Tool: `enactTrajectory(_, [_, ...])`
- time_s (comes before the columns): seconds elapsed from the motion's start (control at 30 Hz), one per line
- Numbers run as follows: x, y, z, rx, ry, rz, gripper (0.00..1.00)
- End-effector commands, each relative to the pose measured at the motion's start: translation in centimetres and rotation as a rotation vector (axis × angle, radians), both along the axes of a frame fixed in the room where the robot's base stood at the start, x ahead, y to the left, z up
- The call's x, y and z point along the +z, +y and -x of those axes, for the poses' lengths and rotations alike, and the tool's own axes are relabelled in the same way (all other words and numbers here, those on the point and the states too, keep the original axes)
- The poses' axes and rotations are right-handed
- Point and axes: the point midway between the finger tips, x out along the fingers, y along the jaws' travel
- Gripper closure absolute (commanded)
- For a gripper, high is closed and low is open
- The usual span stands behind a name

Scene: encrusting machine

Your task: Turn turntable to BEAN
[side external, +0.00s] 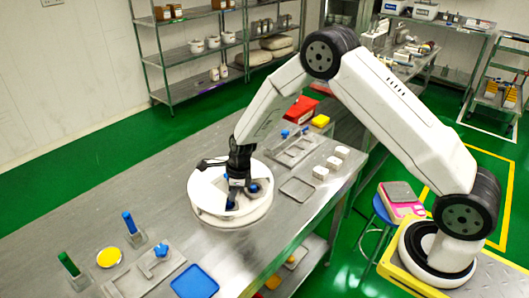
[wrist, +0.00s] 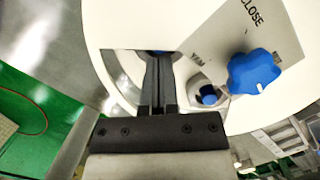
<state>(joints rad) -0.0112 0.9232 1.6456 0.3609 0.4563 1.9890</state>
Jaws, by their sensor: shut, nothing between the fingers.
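The white round turntable (side external: 209,204) stands on the steel table. It fills much of the wrist view (wrist: 120,22), where its plate carries the printed words "CLOSE" and "YAM". A blue star-shaped knob (wrist: 254,72) sits on the plate, and a smaller blue piece (wrist: 207,95) shows in a hole by "YAM". My gripper (wrist: 158,108) is shut with nothing between its fingers. Its fingertips reach over an opening in the plate, left of the smaller blue piece; I cannot tell whether they touch the edge. No "BEAN" label is visible. In the side view my gripper (side external: 238,180) hides the turntable's middle.
White blocks (side external: 321,172) and a grey tray (side external: 297,190) are right of the turntable. A red box (side external: 300,109) stands behind.

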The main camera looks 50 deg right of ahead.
Motion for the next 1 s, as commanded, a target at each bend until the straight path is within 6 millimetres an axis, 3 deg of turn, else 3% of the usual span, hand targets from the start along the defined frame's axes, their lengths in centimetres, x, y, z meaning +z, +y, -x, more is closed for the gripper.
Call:
enactTrajectory(0.6, [7.3, -1.2, 1.0, 0.000, -0.003, 0.000, 1.00])
enactTrajectory(0.97, [8.7, -1.4, 1.3, -0.001, 0.001, 0.001, 1.00])
enactTrajectory(1.0, [8.7, -1.4, 1.3, 0.000, 0.001, 0.001, 0.87])
